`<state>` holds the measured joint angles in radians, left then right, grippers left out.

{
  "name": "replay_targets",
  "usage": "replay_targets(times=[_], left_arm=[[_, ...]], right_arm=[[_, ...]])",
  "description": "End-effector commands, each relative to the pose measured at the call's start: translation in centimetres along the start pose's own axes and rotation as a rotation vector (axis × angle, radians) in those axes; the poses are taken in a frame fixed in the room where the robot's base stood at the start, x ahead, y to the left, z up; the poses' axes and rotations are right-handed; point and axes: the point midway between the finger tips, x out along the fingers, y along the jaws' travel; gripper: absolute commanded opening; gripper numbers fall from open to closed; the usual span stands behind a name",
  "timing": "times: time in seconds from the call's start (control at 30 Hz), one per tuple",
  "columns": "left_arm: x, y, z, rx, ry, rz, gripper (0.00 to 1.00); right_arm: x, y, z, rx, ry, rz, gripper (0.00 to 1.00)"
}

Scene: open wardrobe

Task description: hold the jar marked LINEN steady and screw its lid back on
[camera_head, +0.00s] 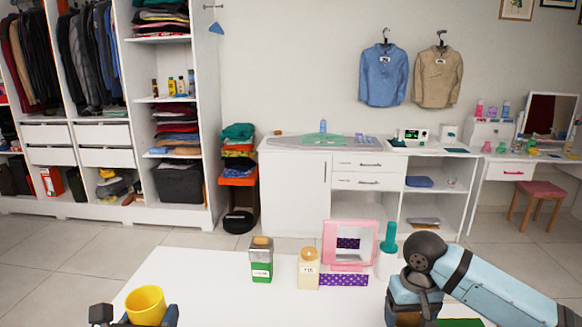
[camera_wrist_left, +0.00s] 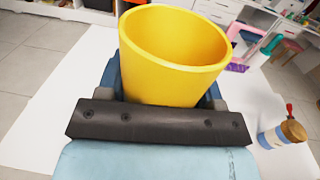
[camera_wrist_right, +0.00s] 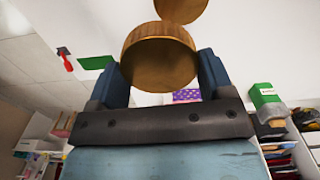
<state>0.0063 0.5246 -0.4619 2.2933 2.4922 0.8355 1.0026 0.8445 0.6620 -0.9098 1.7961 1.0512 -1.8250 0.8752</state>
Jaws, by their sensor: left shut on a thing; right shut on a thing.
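My left gripper (camera_head: 138,319) is shut on a yellow open-topped vessel (camera_head: 148,303) near the table's front left. It fills the left wrist view (camera_wrist_left: 172,50), and no label shows on it. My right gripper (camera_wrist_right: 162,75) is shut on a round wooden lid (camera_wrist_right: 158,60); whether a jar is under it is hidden. A jar with a green lower part and a wooden lid (camera_head: 262,262) stands mid-table; its white label is too small to read surely. A cream jar (camera_head: 308,272) stands beside it. A blue-labelled jar with a wooden lid (camera_wrist_left: 282,136) shows in the left wrist view.
A red-handled tool (camera_wrist_right: 66,60) and a green mat (camera_wrist_right: 96,63) lie on the table. The table's left part is bare.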

Motion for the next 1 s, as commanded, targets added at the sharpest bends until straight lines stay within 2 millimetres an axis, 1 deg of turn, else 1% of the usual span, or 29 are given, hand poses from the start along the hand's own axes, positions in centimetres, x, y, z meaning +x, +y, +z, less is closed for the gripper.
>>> replay_targets(times=[0.03,0.27,0.37,0.4,0.5,0.6,0.73,0.83,1.0], left_arm=[[0.0,0.0,0.7,-0.002,0.0,0.002,0.18],[-0.3,0.0,2.4,-0.008,-0.006,0.005,0.18],[-0.6,0.1,3.3,-0.01,-0.006,0.007,0.18],[-0.8,0.1,3.7,-0.009,-0.006,0.007,0.18],[-1.2,0.1,4.3,-0.006,-0.002,0.006,0.18],[-1.7,0.0,4.5,-0.002,0.002,0.004,0.18],[-2.2,0.0,4.5,0.004,0.006,0.001,0.18],[-2.4,0.0,4.4,0.006,0.008,-0.002,0.18],[-2.5,0.0,4.1,0.007,0.008,-0.002,0.18]], right_arm=[[-0.9,0.0,0.3,0.0,-0.001,0.0,0.52],[-3.9,0.1,2.4,0.001,0.0,0.002,0.52],[-5.8,0.1,3.8,0.001,0.0,0.002,0.52],[-6.8,0.0,4.4,0.0,0.0,0.001,0.52],[-8.6,0.1,6.0,0.001,-0.001,0.001,0.52],[-9.9,0.0,7.3,0.0,-0.001,0.0,0.52],[-10.9,0.0,8.3,0.002,0.0,0.0,0.52],[-11.2,0.0,8.8,0.001,0.0,-0.001,0.52],[-11.1,0.0,8.9,0.001,0.0,-0.001,0.52]])
